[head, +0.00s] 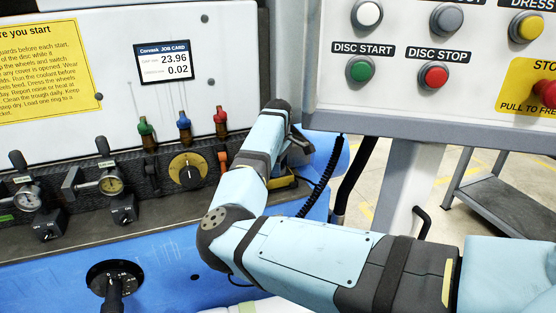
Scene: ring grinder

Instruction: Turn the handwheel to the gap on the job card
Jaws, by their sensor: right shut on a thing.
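The job card (163,62) is a small screen on the light machine panel. It reads 23.96 on its upper line and 0.02 on its lower line. My right arm comes in from the right and bends up at the elbow. My right gripper (297,150) is at the machine's right end, below the corner of the button panel. It is shut on a part that my wrist and forearm hide. I cannot make out the handwheel clearly; the place around the gripper is mostly covered. My left gripper is not in view.
A yellow-ringed dial (188,170), two gauges with valves (112,185) and green, blue and red levers (184,122) line the machine front. The button panel (400,110) overhangs at right. A grey cart (505,200) stands beyond.

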